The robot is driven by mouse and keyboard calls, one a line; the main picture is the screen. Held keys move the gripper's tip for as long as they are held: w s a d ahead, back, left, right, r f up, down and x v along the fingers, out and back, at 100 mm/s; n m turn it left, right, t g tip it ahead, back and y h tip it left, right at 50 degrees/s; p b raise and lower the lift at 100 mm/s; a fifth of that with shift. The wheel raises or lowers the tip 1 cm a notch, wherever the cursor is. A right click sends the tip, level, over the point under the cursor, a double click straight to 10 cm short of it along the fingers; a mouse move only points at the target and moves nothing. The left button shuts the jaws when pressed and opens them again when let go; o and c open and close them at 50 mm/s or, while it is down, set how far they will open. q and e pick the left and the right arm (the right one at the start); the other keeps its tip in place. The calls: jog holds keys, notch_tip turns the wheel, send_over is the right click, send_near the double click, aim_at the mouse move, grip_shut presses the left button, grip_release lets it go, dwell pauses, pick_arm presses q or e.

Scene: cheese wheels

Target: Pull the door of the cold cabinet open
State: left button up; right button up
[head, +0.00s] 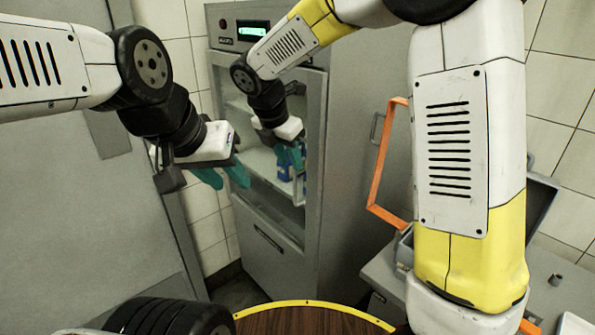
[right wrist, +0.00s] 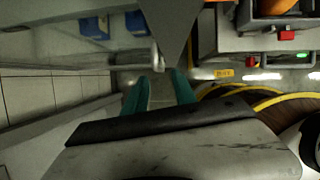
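The cold cabinet (head: 355,150) is a tall grey unit with a lit display at its top. Its door frame (head: 316,125) surrounds a window onto pale shelves and blue packs; the door looks shut, though the arm covers part of it. My right gripper (head: 289,156) is in front of the door's right part, teal fingers apart. In the right wrist view, a grey handle bar (right wrist: 157,55) ends near and between the fingertips (right wrist: 159,77); contact cannot be told. My left gripper (head: 224,178) is open and empty, left of the right one, in front of the cabinet.
A lower panel with a dark grip (head: 267,238) is below the window. An orange frame (head: 380,165) and a grey bench (head: 560,285) stand at the right. A large grey panel (head: 80,220) fills the left. A round wooden top (head: 310,322) is at the bottom.

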aim_at(294, 174)
jog(key=x, duration=0.8)
jog(key=shift+w+a, duration=0.1)
jog(key=shift+a, duration=0.05)
grip_shut()
dwell(1.2)
